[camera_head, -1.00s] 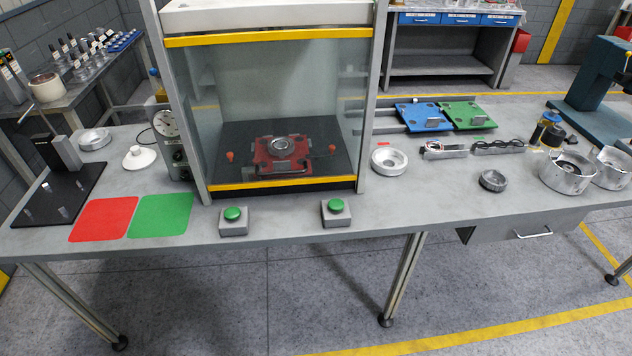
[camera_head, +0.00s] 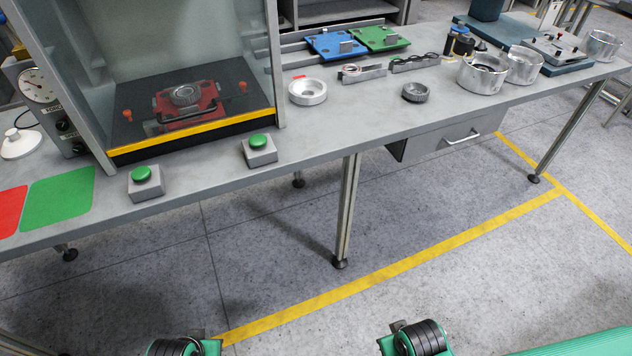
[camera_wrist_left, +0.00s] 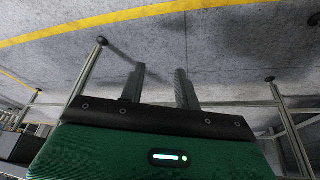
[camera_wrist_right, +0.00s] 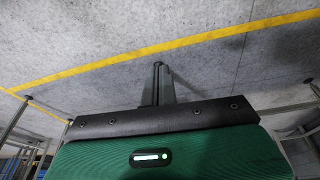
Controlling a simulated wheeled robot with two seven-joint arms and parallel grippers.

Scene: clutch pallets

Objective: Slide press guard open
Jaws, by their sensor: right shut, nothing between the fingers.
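The press guard (camera_head: 150,60) is a clear panel on the front of the grey press frame. It is down, with a yellow strip (camera_head: 193,136) along the bottom of the opening. A dark bar (camera_head: 187,119) crosses low at the front. A red pallet (camera_head: 203,98) with a round metal part shows behind the panel. My left gripper (camera_wrist_left: 160,72) is open and empty in the left wrist view, over bare floor. My right gripper (camera_wrist_right: 158,68) is shut and empty in the right wrist view, also over floor. Both are away from the guard; the head view does not show their fingers.
Two green-topped button boxes (camera_head: 146,184) (camera_head: 260,150) stand before the press on the grey bench (camera_head: 330,130). Metal rings, blue and green pallets (camera_head: 335,43) and pots (camera_head: 482,74) lie to the right. A gauge unit (camera_head: 45,95) stands left. The floor in front is clear.

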